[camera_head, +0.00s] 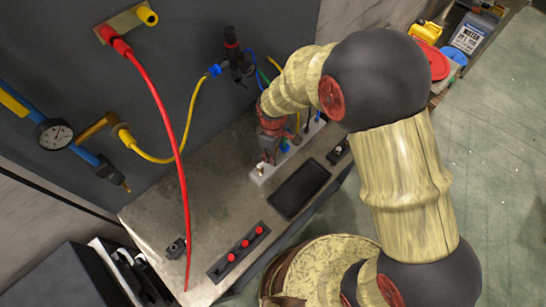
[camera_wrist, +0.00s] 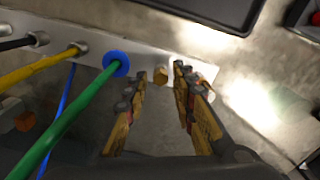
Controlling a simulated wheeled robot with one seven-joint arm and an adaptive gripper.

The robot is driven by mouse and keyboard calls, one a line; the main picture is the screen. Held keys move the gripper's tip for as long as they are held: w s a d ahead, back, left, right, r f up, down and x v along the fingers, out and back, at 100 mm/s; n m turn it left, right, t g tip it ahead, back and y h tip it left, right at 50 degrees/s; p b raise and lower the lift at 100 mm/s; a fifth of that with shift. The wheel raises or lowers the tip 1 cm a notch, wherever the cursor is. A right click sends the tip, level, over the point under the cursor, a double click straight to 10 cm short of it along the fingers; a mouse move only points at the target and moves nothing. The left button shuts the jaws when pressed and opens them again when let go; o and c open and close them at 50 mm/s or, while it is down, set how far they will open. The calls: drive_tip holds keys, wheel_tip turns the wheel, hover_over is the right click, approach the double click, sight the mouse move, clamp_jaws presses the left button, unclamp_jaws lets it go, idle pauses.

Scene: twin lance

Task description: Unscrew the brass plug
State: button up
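The brass plug (camera_wrist: 160,76) is a small hexagonal piece on the face of a pale metal block (camera_wrist: 205,72). In the wrist view it shows in the gap between the fingertips of my gripper (camera_wrist: 159,82). The fingers are apart, one on each side of the plug, and do not appear to touch it. How far the tips are from the plug in depth is hard to tell.
Green (camera_wrist: 70,115), yellow (camera_wrist: 42,67) and blue hoses enter the block left of the plug, close to my left finger. A black tray (camera_head: 299,188) lies on the bench near the block. A red hose (camera_head: 165,115) hangs from the wall panel.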

drive_tip(key=m, duration=1)
drive_tip(key=shift+d, duration=0.1)
drive_tip(key=m, duration=0.7)
drive_tip(key=shift+d+m, duration=0.1)
drive_tip(key=shift+m, duration=0.2)
drive_tip(key=c, duration=0.3)
clamp_jaws()
drive_tip(key=shift+s, duration=0.1)
